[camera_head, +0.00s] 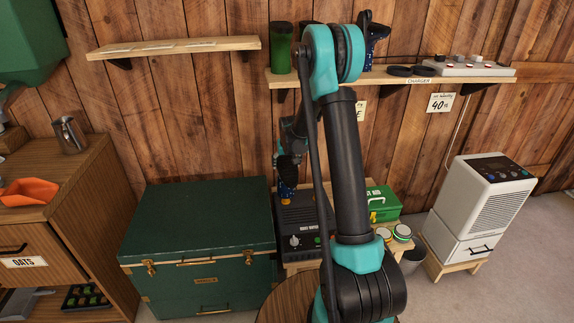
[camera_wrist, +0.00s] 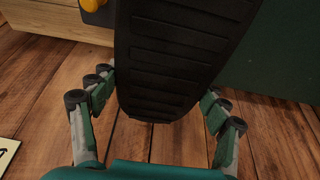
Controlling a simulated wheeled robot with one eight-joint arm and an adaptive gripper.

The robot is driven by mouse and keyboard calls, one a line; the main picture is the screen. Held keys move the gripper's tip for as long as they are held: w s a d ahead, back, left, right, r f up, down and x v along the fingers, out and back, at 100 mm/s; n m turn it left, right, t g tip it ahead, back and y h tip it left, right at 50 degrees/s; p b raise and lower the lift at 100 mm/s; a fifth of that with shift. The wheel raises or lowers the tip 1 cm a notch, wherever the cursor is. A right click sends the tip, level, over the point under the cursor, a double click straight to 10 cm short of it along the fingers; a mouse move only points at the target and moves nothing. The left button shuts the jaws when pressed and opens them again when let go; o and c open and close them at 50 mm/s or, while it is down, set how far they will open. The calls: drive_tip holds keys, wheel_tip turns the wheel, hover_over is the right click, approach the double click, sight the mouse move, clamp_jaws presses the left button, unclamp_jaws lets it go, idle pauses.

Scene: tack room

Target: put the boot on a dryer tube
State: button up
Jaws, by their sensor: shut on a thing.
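My gripper (camera_wrist: 158,108) is shut on the boot (camera_wrist: 180,60), whose black ridged sole fills the upper middle of the wrist view between the fingers. In the head view my gripper (camera_head: 288,160) is small and partly hidden by my arm. A blue patterned part of the boot (camera_head: 287,190) shows just below it, above the dark boot dryer (camera_head: 297,238). The dryer has a white knob on its front. I cannot make out its tubes, nor whether the boot touches one.
A green chest (camera_head: 198,225) stands left of the dryer. A green case (camera_head: 382,203) and tins (camera_head: 401,232) are to its right, beyond my arm. A white appliance (camera_head: 482,205) stands farther right. A wall shelf (camera_head: 430,78) holds a blue-and-black object (camera_head: 376,42).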

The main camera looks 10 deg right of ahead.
sight(288, 165)
drive_tip(key=shift+f, duration=3.15)
drive_tip(key=o, duration=1.6)
drive_tip(key=shift+c, duration=0.2)
drive_tip(key=shift+v, duration=5.6)
drive_tip(key=shift+s, duration=0.1)
drive_tip(key=s+r, duration=0.1)
drive_tip(key=s, duration=0.1)
drive_tip(key=s+d+r, duration=0.1)
drive_tip(key=s, duration=0.2)
drive_tip(key=s+r, duration=0.1)
drive_tip(key=s, duration=0.2)
drive_tip(key=shift+d+r, duration=0.25)
drive_tip(key=shift+r, duration=0.1)
drive_tip(key=s+d, duration=0.2)
drive_tip(key=s, duration=2.6)
drive_tip(key=shift+s+d+f, duration=0.25)
drive_tip(key=shift+d, duration=0.05)
